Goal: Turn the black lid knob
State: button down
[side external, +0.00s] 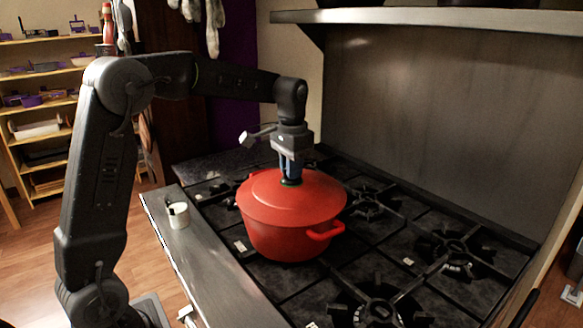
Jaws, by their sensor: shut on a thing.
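A red pot (289,238) with its red lid (325,192) on stands on the stove at the middle of the side external view. Its side handle (326,231) points toward the lower right. My gripper (291,178) reaches straight down from above onto the centre of the lid. It is shut on the lid knob, which is mostly hidden between the fingers. Only a small dark greenish bit shows at the fingertips. The lid looks level and seated on the pot.
Black burner grates (455,250) spread to the right and in front of the pot. A small white cup (178,214) stands on the metal counter edge (205,262) at the left. A metal back wall (420,110) and an overhead shelf (430,18) rise behind the stove.

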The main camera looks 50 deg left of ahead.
jog(key=shift+m, duration=0.4)
jog(key=c, duration=1.1)
grip_release()
jog(key=shift+r, duration=0.1)
jog(key=shift+r, duration=6.85)
jog(key=shift+s, duration=0.1)
